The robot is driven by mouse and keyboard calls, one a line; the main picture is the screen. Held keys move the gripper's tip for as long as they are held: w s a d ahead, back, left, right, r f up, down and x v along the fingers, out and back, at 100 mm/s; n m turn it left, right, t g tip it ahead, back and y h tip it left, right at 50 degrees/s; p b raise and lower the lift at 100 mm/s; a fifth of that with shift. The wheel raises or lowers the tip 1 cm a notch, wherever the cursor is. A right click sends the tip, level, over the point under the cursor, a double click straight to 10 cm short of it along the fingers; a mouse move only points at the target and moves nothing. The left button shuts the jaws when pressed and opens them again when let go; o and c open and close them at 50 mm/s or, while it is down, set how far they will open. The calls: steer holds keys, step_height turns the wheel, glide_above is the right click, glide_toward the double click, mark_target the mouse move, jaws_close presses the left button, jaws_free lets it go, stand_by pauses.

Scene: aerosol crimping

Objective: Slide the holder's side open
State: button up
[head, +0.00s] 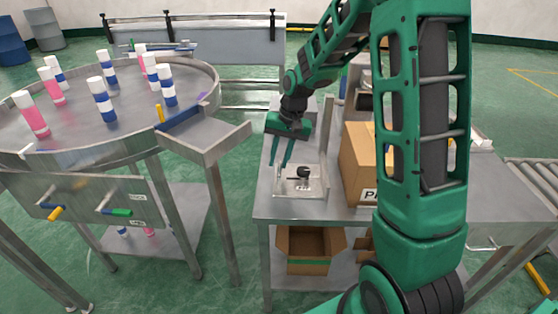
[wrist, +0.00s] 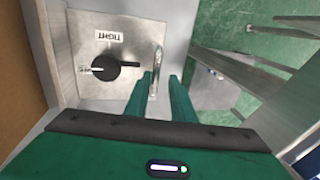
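The holder (head: 290,188) is a pale metal plate fixture near the front left of the middle table. It carries a black knob (head: 303,172). In the wrist view the holder plate (wrist: 98,30) has a label reading TIGHT, the black knob (wrist: 104,67) with a pale tip, and an upright metal bar (wrist: 158,60) at its right edge. My gripper (head: 281,158) reaches down at the holder's left side. In the wrist view my gripper (wrist: 161,80) has its green fingers apart, one on each side of the bar. I see no clear grip on the bar; contact is uncertain.
A cardboard box (head: 357,160) stands right of the holder, and an open box (head: 303,250) sits on the shelf below. A round table (head: 78,130) at left holds several pink or blue-banded cans. A metal chute (head: 205,140) lies between the tables.

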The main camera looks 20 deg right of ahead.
steer(key=shift+o, duration=0.2)
steer(key=shift+d, duration=0.1)
step_height(320, 180, up, 10)
steer(key=d, duration=0.1)
steer(key=shift+s+d+r, duration=0.25)
steer(key=shift+s+d, duration=0.15)
steer(key=shift+s, duration=0.05)
stand_by(0.4)
steer(key=s+d+h, duration=0.1)
steer(key=s+d, duration=0.3)
steer(key=s, duration=1.2)
steer(key=s+d+m+g, duration=0.1)
steer(key=s+d, duration=0.3)
steer(key=s, duration=1.3)
steer(key=shift+d+h, duration=0.15)
steer(key=shift+h, duration=0.25)
